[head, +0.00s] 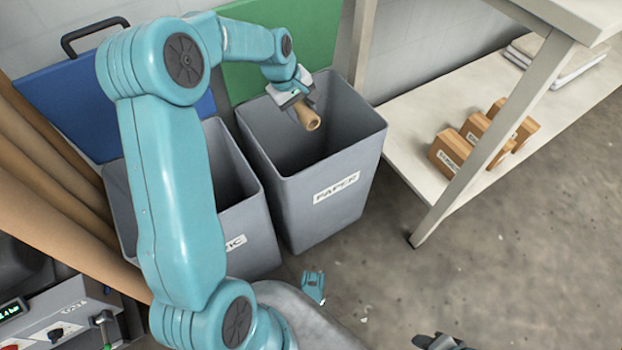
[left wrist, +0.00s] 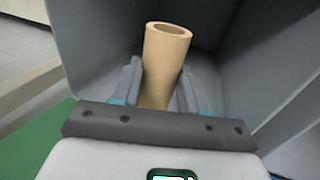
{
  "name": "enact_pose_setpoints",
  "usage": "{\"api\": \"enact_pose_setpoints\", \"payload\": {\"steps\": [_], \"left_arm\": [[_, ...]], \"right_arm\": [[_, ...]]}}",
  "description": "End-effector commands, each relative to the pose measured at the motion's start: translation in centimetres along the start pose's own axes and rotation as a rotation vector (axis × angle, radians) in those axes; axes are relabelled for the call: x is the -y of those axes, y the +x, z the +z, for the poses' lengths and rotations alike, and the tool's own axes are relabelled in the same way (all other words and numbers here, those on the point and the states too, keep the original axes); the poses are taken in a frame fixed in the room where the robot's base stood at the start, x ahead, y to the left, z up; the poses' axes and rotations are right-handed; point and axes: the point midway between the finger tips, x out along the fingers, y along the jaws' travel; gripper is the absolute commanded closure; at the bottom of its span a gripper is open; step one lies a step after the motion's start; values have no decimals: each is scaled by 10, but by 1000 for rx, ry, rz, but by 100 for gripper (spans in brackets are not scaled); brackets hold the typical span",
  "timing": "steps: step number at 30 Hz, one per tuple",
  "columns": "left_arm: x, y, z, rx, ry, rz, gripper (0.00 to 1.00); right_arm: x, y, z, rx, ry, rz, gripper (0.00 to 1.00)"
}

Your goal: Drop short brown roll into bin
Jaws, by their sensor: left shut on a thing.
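The short brown roll (head: 309,119) is a hollow cardboard tube. My left gripper (head: 299,103) is shut on it and holds it over the mouth of the grey bin labelled PAPER (head: 335,215). In the left wrist view the roll (left wrist: 165,65) stands between the two fingers (left wrist: 160,88), its open end pointing away from the gripper. The grey bin wall (left wrist: 100,35) surrounds it in that view. The part of the roll nearest the palm is hidden.
A second grey bin (head: 245,215) with a partly hidden label stands left of the PAPER bin. Blue (head: 60,100) and green (head: 330,25) panels stand behind. Long brown rolls (head: 50,215) lean at left. Floor there is clear.

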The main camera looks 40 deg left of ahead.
Motion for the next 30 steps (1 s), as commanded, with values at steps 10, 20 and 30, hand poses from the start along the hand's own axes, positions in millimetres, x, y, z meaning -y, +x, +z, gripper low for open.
{"api": "enact_pose_setpoints", "payload": {"steps": [10, 20, 30], "left_arm": [[0, -1, 0, 0, 0, 0, 27], [-2, -24, 0, -2, 0, 2, 27], [-2, -114, -1, -3, -1, 3, 27]], "right_arm": [[0, -1, 0, 0, 0, 0, 61], [5, -11, 2, 5, -5, -1, 61], [21, -40, 10, 27, -27, -3, 61]]}}
